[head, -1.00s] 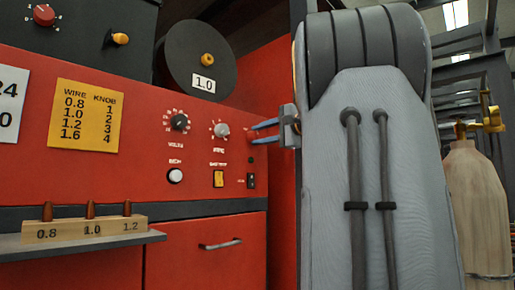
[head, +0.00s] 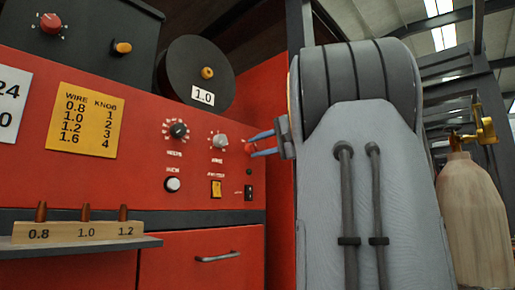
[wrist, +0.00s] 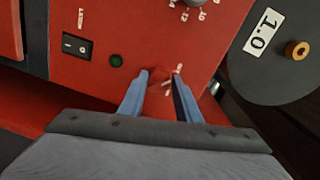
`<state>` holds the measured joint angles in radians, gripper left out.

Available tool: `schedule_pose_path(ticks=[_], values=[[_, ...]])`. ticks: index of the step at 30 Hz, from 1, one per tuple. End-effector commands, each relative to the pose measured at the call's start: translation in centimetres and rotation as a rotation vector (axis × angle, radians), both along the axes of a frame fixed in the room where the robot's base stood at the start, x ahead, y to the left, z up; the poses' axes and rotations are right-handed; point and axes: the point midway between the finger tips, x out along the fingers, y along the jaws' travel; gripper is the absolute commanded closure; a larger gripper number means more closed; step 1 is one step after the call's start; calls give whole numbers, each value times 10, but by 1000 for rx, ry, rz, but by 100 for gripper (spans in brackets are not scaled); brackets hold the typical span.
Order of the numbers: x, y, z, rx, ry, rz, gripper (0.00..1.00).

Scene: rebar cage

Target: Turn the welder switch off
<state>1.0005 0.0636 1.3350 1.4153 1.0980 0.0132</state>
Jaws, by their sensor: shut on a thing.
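The red welder panel (head: 140,170) fills the left of the head view. A small red knob (head: 249,148) sits high on its right side. My gripper (head: 261,145) reaches in from the right, its two blue fingers on either side of this knob and shut on it. In the wrist view my gripper (wrist: 161,76) points at the panel, and the red knob (wrist: 156,76) blends with the red face. White label marks beside it are too small to read. A dark green lamp (wrist: 116,60) and a black I/O rocker switch (wrist: 77,46) are nearby, clear of the fingers.
Two round dials (head: 179,131) and a yellow switch (head: 216,188) are left of my gripper. A black wire spool (head: 190,65) is above. A shelf (head: 80,243) bears a block (head: 60,232) with several copper tips. A gas cylinder (head: 474,210) stands at right.

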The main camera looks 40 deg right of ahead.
Motion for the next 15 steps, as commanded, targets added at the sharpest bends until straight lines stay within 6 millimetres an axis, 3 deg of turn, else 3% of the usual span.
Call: schedule_pose_path(ticks=[1, 2, 5, 15], values=[[0, 0, 2, -3, -2, 0, 92], [0, 0, 2, -3, -2, 0, 66], [0, 0, 1, -2, -2, 0, 52], [-4, -1, 1, 0, -1, -2, 52]])
